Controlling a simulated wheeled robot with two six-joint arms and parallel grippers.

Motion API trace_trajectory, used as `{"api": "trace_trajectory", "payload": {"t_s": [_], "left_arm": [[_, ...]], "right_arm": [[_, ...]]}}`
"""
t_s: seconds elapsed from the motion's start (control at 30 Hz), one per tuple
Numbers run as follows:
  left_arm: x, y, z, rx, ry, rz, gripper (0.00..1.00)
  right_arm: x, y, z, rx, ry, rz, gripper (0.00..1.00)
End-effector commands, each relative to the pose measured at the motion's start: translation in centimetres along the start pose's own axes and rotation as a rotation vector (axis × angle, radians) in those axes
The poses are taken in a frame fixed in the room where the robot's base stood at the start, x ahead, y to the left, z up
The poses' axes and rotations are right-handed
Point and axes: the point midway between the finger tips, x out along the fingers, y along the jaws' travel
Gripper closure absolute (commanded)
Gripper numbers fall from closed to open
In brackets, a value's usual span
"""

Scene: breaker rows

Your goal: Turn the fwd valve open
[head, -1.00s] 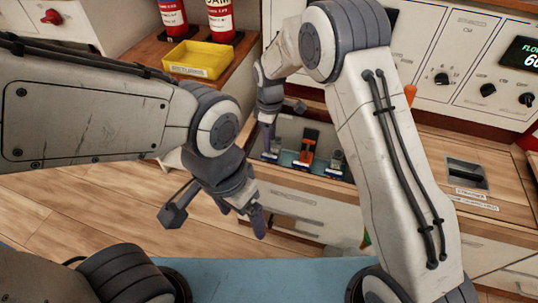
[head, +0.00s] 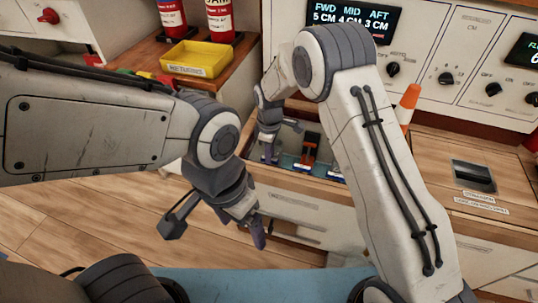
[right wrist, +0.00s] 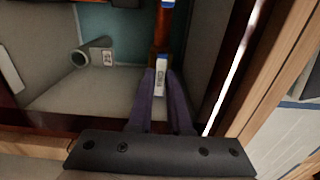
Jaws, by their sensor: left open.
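I cannot read a label that marks the fwd valve. An open drawer (head: 290,186) in the middle of the head view holds several upright handles with blue-and-white tags, one an orange-and-black handle (head: 310,148). My right gripper (head: 268,150) points down into this drawer at its left end. In the right wrist view its two purple fingers (right wrist: 160,85) flank a white tag (right wrist: 160,78) below an orange handle (right wrist: 163,25); whether they grip it is unclear. My left gripper (head: 216,232) is open and empty, in front of the drawer and over the floor.
A display (head: 352,16) reads FWD 5, MID 4, AFT 3 CM, above black knobs (head: 393,69). A yellow bin (head: 197,58) and red extinguishers (head: 220,18) are back left. A red knob (head: 50,15) is far left.

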Motion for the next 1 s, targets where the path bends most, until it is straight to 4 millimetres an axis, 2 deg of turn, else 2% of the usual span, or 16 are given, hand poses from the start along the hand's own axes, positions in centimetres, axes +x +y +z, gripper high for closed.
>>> {"api": "trace_trajectory", "payload": {"t_s": [0.27, 0.47, 1.0], "left_arm": [[-0.6, 0.1, 0.0, 0.0, 0.0, 0.0, 0.12], [-2.4, 0.2, -0.1, 0.0, 0.0, 0.0, 0.12], [-8.4, 0.6, -0.5, 0.0, 0.0, 0.0, 0.12]], "right_arm": [[-0.2, 0.0, 0.0, 0.026, -0.001, 0.0, 1.0], [-0.5, 0.0, 0.1, 0.119, -0.001, 0.0, 1.0], [-0.5, 0.1, 0.1, 0.603, -0.001, 0.0, 1.0]]}}
